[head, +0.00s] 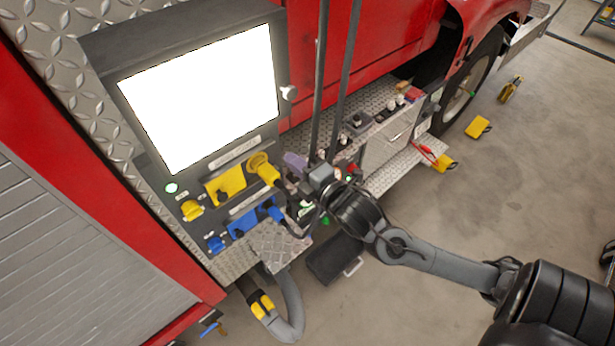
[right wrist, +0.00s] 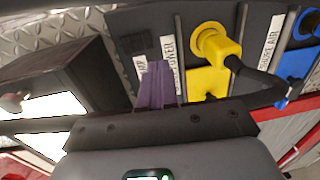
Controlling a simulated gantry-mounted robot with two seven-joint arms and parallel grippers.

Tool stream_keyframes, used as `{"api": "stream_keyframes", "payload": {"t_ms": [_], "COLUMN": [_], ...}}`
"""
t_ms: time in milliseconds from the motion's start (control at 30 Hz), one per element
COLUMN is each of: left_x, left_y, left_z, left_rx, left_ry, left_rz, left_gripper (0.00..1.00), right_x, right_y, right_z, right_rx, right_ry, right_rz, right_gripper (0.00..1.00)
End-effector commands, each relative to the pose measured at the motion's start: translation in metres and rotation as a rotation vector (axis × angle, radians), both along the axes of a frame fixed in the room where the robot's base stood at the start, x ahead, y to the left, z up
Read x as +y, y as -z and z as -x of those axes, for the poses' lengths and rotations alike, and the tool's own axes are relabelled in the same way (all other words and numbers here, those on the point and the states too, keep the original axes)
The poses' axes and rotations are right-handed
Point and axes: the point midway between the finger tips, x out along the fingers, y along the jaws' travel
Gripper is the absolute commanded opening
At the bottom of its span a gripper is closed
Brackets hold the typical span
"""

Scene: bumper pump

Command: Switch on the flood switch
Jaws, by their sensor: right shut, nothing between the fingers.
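I cannot single out the flood switch by its label in either view. My right gripper (head: 294,160) is shut and empty, its purple fingers close to the right side of the truck's control panel, beside the yellow plug (head: 262,168). In the right wrist view, the purple fingertips (right wrist: 158,72) point at the panel near a small dark square part (right wrist: 138,43) and a white label (right wrist: 168,50) reading "POWER". Whether they touch the panel is unclear. The right hand hides part of the panel. My left gripper is not in view.
A lit white screen (head: 200,95) is above the plugs. Blue plugs (head: 255,217) sit below the yellow ones. Several black knobs (head: 357,120) stand on the ledge to the right. Yellow blocks (head: 478,127) lie on the open floor. A grey hose (head: 292,305) hangs below.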

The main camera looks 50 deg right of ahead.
Motion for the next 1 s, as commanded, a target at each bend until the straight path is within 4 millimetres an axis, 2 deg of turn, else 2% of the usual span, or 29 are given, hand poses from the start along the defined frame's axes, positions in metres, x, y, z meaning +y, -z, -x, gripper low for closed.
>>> {"api": "stream_keyframes", "payload": {"t_ms": [100, 333, 867, 1000], "left_x": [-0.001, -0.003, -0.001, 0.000], "left_y": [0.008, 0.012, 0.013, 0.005], "left_z": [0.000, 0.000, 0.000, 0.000], "left_rx": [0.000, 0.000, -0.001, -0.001], "left_ry": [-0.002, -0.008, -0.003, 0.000], "left_rz": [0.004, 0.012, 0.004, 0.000], "left_gripper": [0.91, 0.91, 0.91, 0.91], "right_x": [0.002, 0.004, 0.004, 0.004], "right_y": [0.005, 0.005, 0.004, 0.000], "right_z": [0.018, 0.035, 0.038, 0.040], "right_rx": [0.002, 0.000, 0.000, 0.007], "right_ry": [-0.001, 0.000, 0.000, 0.002], "right_rz": [0.000, 0.000, 0.000, -0.006], "right_gripper": [0.00, 0.00, 0.00, 0.00]}}
